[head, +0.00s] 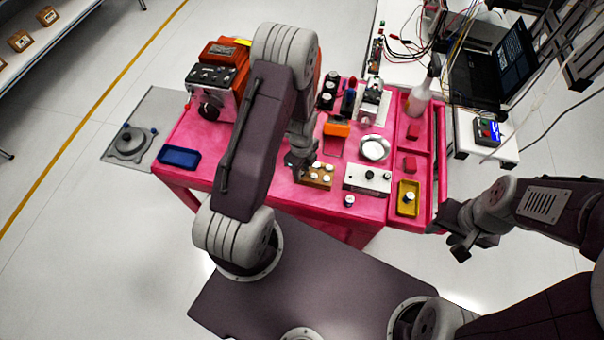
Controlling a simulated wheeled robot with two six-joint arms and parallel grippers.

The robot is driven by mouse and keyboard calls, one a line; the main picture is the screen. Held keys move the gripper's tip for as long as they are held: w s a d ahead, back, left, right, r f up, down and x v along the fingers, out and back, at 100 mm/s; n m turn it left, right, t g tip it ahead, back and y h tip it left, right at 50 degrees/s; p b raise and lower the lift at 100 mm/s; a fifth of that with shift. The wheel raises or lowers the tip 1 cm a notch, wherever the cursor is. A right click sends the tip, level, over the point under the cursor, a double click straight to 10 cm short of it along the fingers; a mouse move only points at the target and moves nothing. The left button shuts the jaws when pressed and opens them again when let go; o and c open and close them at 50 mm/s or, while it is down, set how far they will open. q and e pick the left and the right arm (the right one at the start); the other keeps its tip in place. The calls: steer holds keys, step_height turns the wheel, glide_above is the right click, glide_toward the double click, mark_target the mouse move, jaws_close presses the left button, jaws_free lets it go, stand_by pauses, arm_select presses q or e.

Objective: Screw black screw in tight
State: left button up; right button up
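My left gripper (300,172) points down at the left end of a small brown block (318,183) with several pale round tops. The block sits on the pink table (240,178). The gripper's fingers are dark and small, so I cannot tell whether they are open or what is between them. I cannot pick out the black screw for certain; it may be hidden by the gripper. My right gripper (449,240) is off the table's right front corner, fingers apart and empty.
A white box with knobs (367,179) stands right of the block, with a small black-and-white piece (348,201) in front. A yellow tray (408,198), silver dish (374,148), orange box (337,127) and blue tray (179,157) are nearby. A red machine (217,78) stands back left.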

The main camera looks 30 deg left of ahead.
arm_select(q)
jaws_close()
step_height(320, 180, up, 5)
steer(key=p, duration=0.4)
steer(key=shift+r, duration=0.15)
